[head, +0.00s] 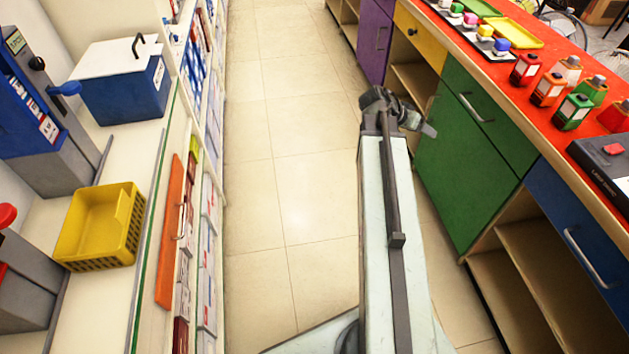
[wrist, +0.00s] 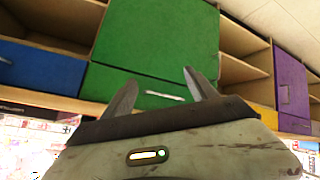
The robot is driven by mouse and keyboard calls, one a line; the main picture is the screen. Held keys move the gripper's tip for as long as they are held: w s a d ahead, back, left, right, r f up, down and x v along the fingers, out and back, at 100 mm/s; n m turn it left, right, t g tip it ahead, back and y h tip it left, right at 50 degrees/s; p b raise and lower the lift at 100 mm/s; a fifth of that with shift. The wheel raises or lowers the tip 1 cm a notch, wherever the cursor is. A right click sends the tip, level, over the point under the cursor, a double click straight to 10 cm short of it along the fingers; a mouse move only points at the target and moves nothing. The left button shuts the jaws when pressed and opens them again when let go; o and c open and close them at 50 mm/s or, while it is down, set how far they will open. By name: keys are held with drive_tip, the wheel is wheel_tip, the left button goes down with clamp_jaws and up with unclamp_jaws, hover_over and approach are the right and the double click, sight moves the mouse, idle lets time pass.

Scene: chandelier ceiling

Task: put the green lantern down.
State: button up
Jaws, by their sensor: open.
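A green lantern (head: 572,111) with a pale front panel stands upright on the red counter (head: 548,140) at the right of the head view. My gripper (head: 424,120) is out over the aisle, left of the counter and apart from the lantern. In the wrist view my gripper (wrist: 158,88) has its two fingers spread, with nothing between them. Behind them is the green cabinet front (wrist: 155,40). The lantern cannot be made out in the wrist view.
An orange lantern (head: 547,90) and a red lantern (head: 525,69) stand beside the green one. A black box (head: 603,160) lies nearer on the counter. A shelf unit with a yellow basket (head: 100,225) lines the left. The tiled aisle floor (head: 290,180) is clear.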

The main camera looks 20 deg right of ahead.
drive_tip(key=w+a+f+n+t+y, duration=0.1)
drive_tip(key=w+a+f+n+y, duration=0.15)
drive_tip(key=a, duration=0.75)
drive_tip(key=w+a+f+n+y, duration=0.2)
drive_tip(key=w+a+f+n, duration=0.1)
drive_tip(key=a, duration=0.7)
drive_tip(key=s+a+f+n+y, duration=0.1)
drive_tip(key=a+n, duration=0.3)
drive_tip(key=a, duration=0.9)
drive_tip(key=s+a+f+n+y, duration=0.1)
drive_tip(key=a+n+y, duration=0.3)
drive_tip(key=a, duration=0.9)
drive_tip(key=shift+a+f+g, duration=0.15)
drive_tip(key=shift+f+g, duration=0.15)
drive_tip(key=shift+f, duration=0.25)
drive_tip(key=shift+o, duration=0.5)
drive_tip(key=shift+y, duration=0.25)
drive_tip(key=shift+w+m, duration=0.1)
drive_tip(key=shift+m, duration=0.15)
